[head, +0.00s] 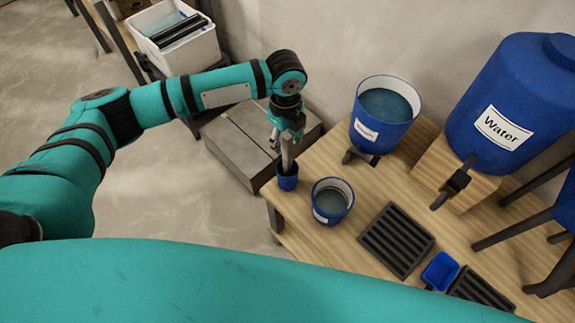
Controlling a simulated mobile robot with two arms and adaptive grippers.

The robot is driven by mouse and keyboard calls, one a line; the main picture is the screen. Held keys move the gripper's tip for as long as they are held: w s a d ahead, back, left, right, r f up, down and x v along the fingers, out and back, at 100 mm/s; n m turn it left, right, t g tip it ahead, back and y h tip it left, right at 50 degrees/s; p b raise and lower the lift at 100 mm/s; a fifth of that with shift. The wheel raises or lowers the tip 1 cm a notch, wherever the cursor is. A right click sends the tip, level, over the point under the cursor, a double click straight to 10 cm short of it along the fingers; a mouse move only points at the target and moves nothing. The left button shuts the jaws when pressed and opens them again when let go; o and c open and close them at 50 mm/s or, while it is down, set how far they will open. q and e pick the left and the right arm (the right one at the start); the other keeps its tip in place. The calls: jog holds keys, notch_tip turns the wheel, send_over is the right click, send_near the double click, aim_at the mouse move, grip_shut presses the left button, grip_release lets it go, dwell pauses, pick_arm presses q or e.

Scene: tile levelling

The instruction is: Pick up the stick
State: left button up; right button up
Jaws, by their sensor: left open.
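The stick (287,157) is a thin greyish-brown piece standing upright in a small dark blue cup (287,180) at the table's left corner. Its lower end is hidden inside the cup. My left gripper (287,136) points down directly above the cup, with its fingers around or just beside the stick's upper end. It is open; I cannot tell whether the fingers touch the stick. My right gripper is not in view.
On the wooden table (345,246) are a blue bucket (333,202), a larger raised tub (380,125), a Water barrel (510,95), a black slatted tray (396,240) and a blue scoop (440,270). Grey boxes (232,150) stand behind the cup. A white bin (185,50) is at upper left.

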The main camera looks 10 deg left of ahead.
aim_at(287, 152)
pick_arm(q)
jog(key=shift+d+f+p, duration=0.2)
jog(key=shift+f+p, duration=0.3)
jog(key=shift+f, duration=2.25)
jog(key=shift+s, duration=0.1)
jog(key=shift+c, duration=0.4)
grip_shut()
